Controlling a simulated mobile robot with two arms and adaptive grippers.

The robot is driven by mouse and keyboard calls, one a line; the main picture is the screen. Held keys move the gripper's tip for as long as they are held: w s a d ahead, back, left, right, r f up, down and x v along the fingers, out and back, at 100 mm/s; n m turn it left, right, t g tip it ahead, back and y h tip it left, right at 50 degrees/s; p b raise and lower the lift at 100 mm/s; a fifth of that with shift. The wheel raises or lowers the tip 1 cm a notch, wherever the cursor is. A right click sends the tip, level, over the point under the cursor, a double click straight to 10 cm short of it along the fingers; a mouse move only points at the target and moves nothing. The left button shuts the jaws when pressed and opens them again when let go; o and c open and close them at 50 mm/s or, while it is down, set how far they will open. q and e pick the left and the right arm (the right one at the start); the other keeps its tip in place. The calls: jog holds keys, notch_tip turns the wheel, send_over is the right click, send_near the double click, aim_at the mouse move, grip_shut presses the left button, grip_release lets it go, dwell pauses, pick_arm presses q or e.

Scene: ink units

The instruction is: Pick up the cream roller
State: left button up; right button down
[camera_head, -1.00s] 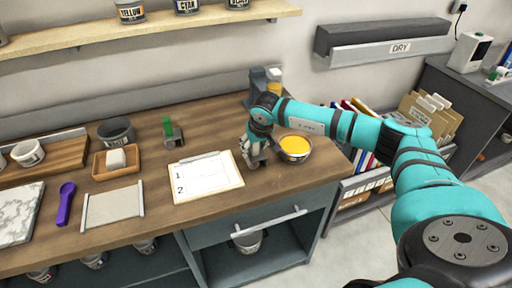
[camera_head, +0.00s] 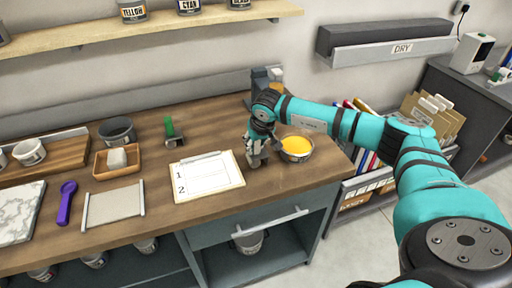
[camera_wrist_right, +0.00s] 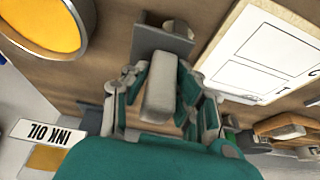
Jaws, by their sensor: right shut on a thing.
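The cream roller (camera_wrist_right: 158,88) shows in the right wrist view as a pale rounded block between my right gripper's fingers. My right gripper (camera_wrist_right: 160,103) is shut on it, with a green-padded finger on each side. A dark grey plate (camera_wrist_right: 163,38) shows just beyond the roller. In the head view my right gripper (camera_head: 257,160) is low over the wooden worktop, between the numbered sheet and the bowl of yellow ink. The roller is hard to make out there. My left gripper is not in view.
The bowl of yellow ink (camera_head: 297,148) stands close right of the gripper. The numbered sheet (camera_head: 207,177) lies on its left. A green-handled tool (camera_head: 170,127), a brown tray (camera_head: 117,163) and a purple spoon (camera_head: 66,202) are farther left. The worktop's front edge is near.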

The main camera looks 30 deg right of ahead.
jog(key=shift+r+b, duration=0.3)
jog(key=shift+r, duration=0.2)
jog(key=shift+b+v, duration=0.65)
jog(key=shift+v, duration=0.3)
jog(key=s+a+r+b, duration=0.1)
jog(key=s+b, duration=0.3)
jog(key=s, duration=1.1)
jog(key=shift+a+r+b, duration=0.3)
jog(key=shift+a+b, duration=0.05)
jog(key=shift+a, duration=0.55)
